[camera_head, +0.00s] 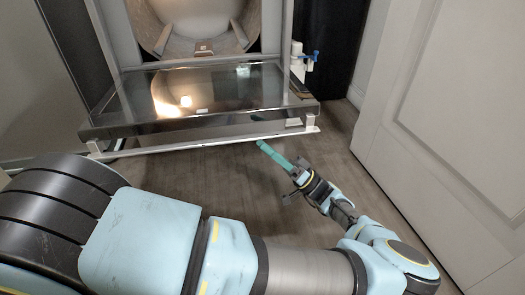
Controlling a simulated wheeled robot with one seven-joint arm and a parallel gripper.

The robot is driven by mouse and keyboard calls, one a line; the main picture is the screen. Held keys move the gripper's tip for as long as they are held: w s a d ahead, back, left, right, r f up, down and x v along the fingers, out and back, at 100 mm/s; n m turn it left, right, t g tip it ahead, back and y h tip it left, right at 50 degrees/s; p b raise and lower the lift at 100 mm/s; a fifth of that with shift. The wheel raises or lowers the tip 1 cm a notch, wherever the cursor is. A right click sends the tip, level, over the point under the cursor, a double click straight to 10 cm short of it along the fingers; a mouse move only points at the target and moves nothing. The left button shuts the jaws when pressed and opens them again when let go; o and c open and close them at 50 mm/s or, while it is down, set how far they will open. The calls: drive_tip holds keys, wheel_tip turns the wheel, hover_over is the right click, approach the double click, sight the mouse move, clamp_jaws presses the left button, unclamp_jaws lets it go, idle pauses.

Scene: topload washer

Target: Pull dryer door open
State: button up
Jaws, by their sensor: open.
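The dryer (200,15) is at the top of the view, with its drum opening and inner drum showing. Its glossy dark door (225,92) is folded down and lies open, roughly level, in front of the opening. A pale bar handle (200,140) runs along the door's front edge. My gripper (275,155) is to the right of the middle, with a teal finger whose tip appears just in front of the bar. It is open and holds nothing. I cannot tell whether the fingertip touches the bar. The second finger is not clearly distinguishable.
A white panelled door (450,110) stands close on the right. White fittings with a blue valve (305,58) are beside the dryer on its right. Brown wood floor (215,175) is clear between my arm and the dryer door. A grey wall is at left.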

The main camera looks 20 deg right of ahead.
drive_tip(key=shift+w+b+v, duration=0.15)
drive_tip(key=shift+b+v, duration=0.55)
drive_tip(key=shift+v, duration=0.15)
drive_tip(key=shift+w+b+v, duration=0.15)
drive_tip(key=shift+b+v, duration=0.55)
drive_tip(key=shift+v, duration=0.1)
drive_tip(key=shift+d+f, duration=0.1)
drive_tip(key=shift+f, duration=0.1)
drive_tip(key=shift+c, duration=0.2)
